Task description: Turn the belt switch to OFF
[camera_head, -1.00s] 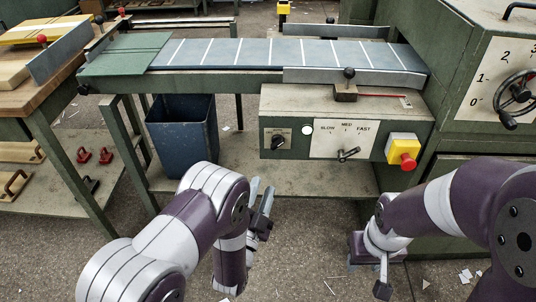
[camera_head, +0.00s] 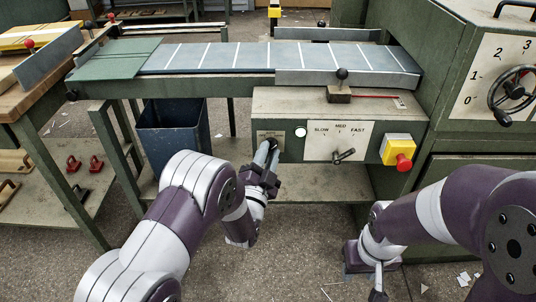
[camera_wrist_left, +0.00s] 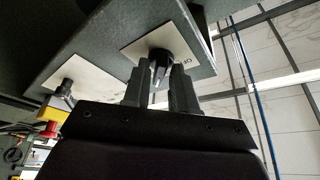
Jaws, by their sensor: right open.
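The belt switch is a dark rotary knob on a small plate (camera_head: 262,135) at the left of the green control box's front. My left gripper (camera_head: 268,155) is in front of it and hides most of the knob. In the left wrist view, the black knob (camera_wrist_left: 160,60) sits between the two fingertips of my left gripper (camera_wrist_left: 160,80), which stand apart on either side of it. Whether they touch it is unclear. Part of an "OFF" label shows beside the knob. My right gripper (camera_head: 378,284) is open and low at the bottom, away from the box.
Right of the switch are a white lamp (camera_head: 300,132), a speed dial plate (camera_head: 322,150) with a lever, and a red stop button (camera_head: 403,162) on a yellow box. The conveyor belt (camera_head: 250,57) runs above. A blue bin (camera_head: 168,135) stands left, below the belt.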

